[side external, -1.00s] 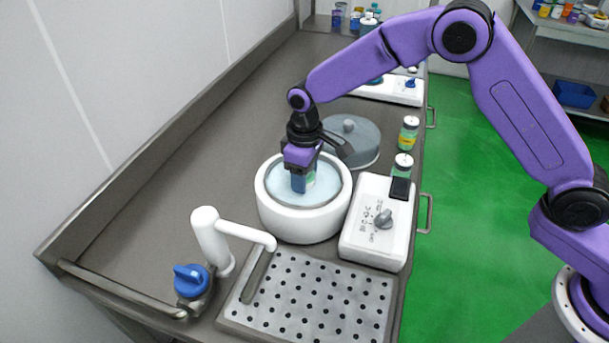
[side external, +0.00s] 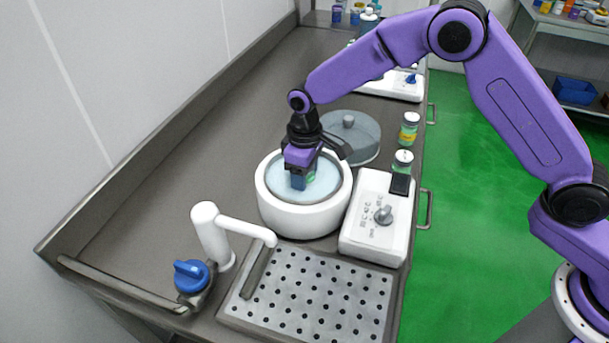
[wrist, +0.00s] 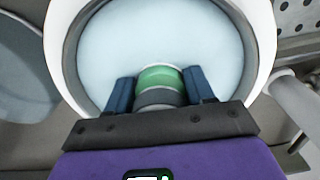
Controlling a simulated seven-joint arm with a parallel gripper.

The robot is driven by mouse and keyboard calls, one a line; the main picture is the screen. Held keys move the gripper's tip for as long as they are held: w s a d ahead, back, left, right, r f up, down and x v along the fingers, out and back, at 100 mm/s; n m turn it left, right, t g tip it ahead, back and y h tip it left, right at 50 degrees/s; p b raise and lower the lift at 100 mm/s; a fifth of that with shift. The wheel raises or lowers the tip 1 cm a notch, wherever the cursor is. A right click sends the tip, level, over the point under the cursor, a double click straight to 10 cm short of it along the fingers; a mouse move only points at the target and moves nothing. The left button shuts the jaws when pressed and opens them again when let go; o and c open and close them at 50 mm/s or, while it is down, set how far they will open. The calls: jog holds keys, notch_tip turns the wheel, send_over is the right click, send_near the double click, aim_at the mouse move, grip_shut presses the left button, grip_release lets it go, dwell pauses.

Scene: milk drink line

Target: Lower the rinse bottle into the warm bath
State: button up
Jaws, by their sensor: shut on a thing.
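The warm bath (side external: 304,217) is a round white tub with pale blue water, standing mid-counter; the wrist view shows its water (wrist: 160,40) and rim. My gripper (side external: 304,180) points down inside the bath's rim, over the water. Its blue fingers (wrist: 160,90) are shut on the rinse bottle (wrist: 160,79), which shows a green body and a grey band between the fingers. In the side view only a sliver of green shows beside the fingers. I cannot tell how deep the bottle sits in the water.
A grey round lid (side external: 350,140) lies behind the bath. A white control box (side external: 377,225) with a knob stands at its right, with two small jars (side external: 409,130) behind. A white tap (side external: 212,235) with a blue handle and a perforated drain plate (side external: 310,300) are in front.

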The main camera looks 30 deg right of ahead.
jog(key=shift+f, duration=0.15)
jog(key=o, duration=1.2)
notch_tip(320, 180, up, 18)
jog(key=f, duration=0.1)
jog(key=s+d+f+n, duration=0.1)
jog(key=s+d, duration=0.6)
jog(key=s, duration=0.4)
jog(key=s+d+f+n, duration=0.1)
jog(key=s+d+n, duration=0.1)
jog(key=s+d, duration=0.6)
jog(key=s+d+f+n, duration=0.1)
jog(key=s+d, duration=0.6)
jog(key=s, duration=0.7)
jog(key=shift+s+d+f, duration=0.15)
jog(key=shift+s+d, duration=0.15)
jog(key=shift+d, duration=0.05)
